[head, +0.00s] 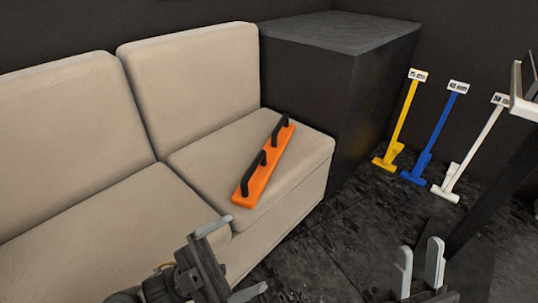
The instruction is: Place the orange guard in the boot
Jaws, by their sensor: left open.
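The orange guard (263,175) is a long orange bar with two black handles. It lies on the right seat cushion of the beige sofa (190,185), slanting from lower left to upper right. My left gripper (232,262) is in front of the sofa at the bottom of the head view, apart from the guard and open, with nothing between its fingers. My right gripper (419,268) is at the bottom right, over the dark floor, its two fingers upright and apart with nothing between them. I cannot make out a boot in this view.
A dark box-shaped cabinet (345,105) stands at the sofa's right end. Yellow (403,120), blue (437,130) and white (474,150) long-handled tools lean by the wall. A dark slanted post with a pale top (526,95) is at the right edge. The floor (340,235) between is clear.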

